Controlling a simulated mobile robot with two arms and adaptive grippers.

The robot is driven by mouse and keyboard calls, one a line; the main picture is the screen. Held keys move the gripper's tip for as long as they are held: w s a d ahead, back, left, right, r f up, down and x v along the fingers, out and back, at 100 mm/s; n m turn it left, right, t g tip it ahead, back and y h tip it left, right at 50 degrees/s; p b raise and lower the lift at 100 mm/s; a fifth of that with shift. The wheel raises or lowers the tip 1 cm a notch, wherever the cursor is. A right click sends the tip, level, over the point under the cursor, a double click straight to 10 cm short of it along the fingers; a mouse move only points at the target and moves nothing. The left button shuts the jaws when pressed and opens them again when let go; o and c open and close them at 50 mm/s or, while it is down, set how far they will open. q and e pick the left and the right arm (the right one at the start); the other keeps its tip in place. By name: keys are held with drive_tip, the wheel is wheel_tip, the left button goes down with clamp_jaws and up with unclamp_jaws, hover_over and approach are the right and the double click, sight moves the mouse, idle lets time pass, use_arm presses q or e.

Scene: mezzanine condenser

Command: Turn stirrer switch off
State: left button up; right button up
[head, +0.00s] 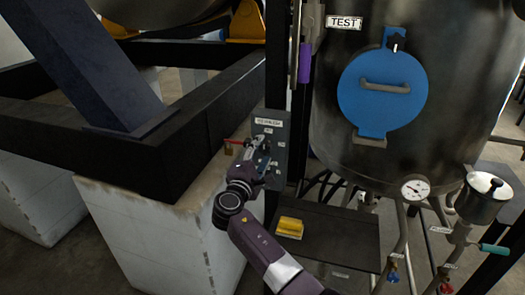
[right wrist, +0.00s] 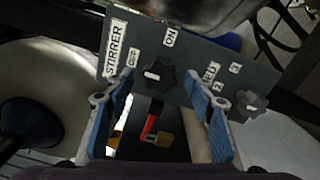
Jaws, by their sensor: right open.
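The stirrer switch is a dark lobed knob (right wrist: 158,80) with a white mark, on a grey panel labelled STIRRER, with ON and OFF labels beside it. Which label the mark points to I cannot tell for sure. My right gripper (right wrist: 161,88) is open, its blue-padded fingers either side of the knob in the right wrist view. Contact cannot be told. In the head view the panel (head: 271,125) stands on a dark post, and my right gripper (head: 262,160) is in front of it, hiding most of the knobs. My left gripper is not in view.
A second knob (right wrist: 250,103) sits on the same panel, outside the right finger. A red lever (head: 236,141) with a padlock is close by on the left. A steel tank (head: 460,75) with a blue hatch (head: 375,105) and a yellow item (head: 290,227) on a dark shelf are to the right.

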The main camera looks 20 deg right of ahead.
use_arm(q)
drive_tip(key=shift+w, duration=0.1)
use_arm(e)
drive_tip(key=v, duration=1.1)
